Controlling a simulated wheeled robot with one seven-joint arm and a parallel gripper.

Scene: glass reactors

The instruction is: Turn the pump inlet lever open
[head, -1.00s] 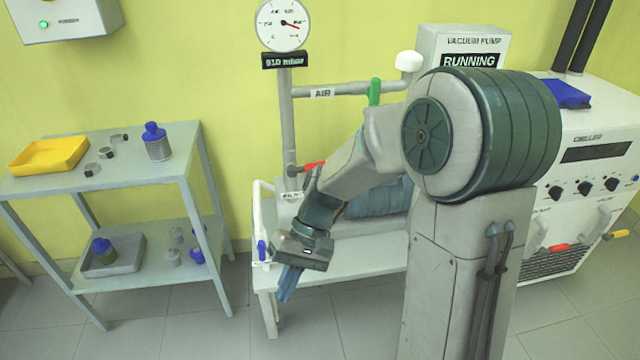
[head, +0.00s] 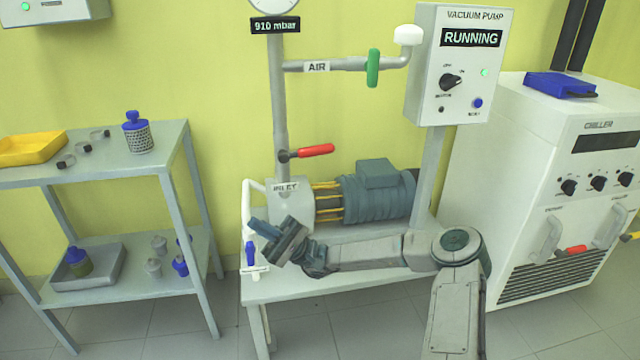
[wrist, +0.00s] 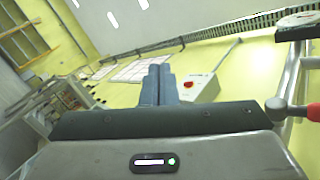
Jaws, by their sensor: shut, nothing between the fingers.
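The pump inlet lever (head: 316,151) has a red handle and a dark pivot on the grey vertical pipe, above the box labelled INLET (head: 286,188). The handle points right, roughly level and across the pipe. It also shows at the right edge of the wrist view (wrist: 303,111). My gripper (head: 262,228) is shut and empty, in front of and below the lever in the head view, and apart from it. Its closed blue-grey fingers (wrist: 158,84) show in the wrist view.
A green AIR lever (head: 373,67) hangs on the upper pipe. The pump motor (head: 378,195) stands right of the inlet box, under the control box reading RUNNING (head: 462,65). A shelf (head: 150,170) stands left, a chiller (head: 570,190) right.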

